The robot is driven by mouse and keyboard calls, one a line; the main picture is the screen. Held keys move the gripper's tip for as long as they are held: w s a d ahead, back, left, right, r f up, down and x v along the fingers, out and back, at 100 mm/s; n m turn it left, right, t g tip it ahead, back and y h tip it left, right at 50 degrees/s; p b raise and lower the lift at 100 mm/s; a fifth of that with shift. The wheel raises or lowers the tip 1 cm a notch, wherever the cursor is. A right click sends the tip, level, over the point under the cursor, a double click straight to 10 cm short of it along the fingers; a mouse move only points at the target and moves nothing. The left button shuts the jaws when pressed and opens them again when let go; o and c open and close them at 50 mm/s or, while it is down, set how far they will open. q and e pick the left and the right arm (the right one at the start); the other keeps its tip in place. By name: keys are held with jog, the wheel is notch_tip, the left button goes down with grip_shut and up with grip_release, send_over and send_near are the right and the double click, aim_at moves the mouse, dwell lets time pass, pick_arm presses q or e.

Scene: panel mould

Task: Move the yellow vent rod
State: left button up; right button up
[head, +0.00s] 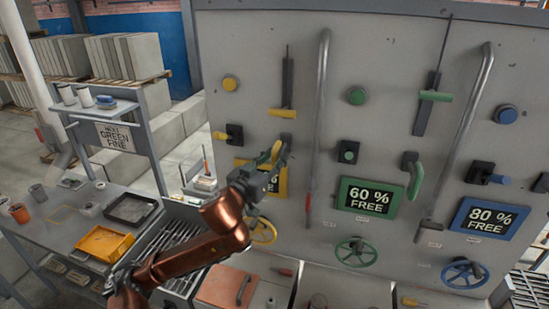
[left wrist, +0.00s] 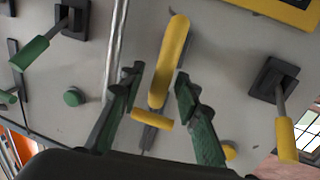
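A yellow crossbar handle (head: 282,113) sits on a dark upright rod and slot in the grey panel; I take this as the vent rod. In the left wrist view the yellow crossbar (left wrist: 152,119) shows just beyond a larger yellow lever grip (left wrist: 172,55). In the head view this yellow lever (head: 276,151) is partly hidden by my left gripper (head: 272,165). In the wrist view my left gripper (left wrist: 158,85) is open, one finger on each side of the lever grip, with gaps visible. My right gripper is not in view.
A yellow switch lever (head: 232,134) and round yellow button (head: 230,84) are to the left. A grey upright pipe (head: 318,110) stands close on the right. A yellow handwheel (head: 264,231) is below. Green and blue controls lie further right.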

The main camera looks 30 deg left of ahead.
pick_arm(q)
grip_shut()
dwell(0.5)
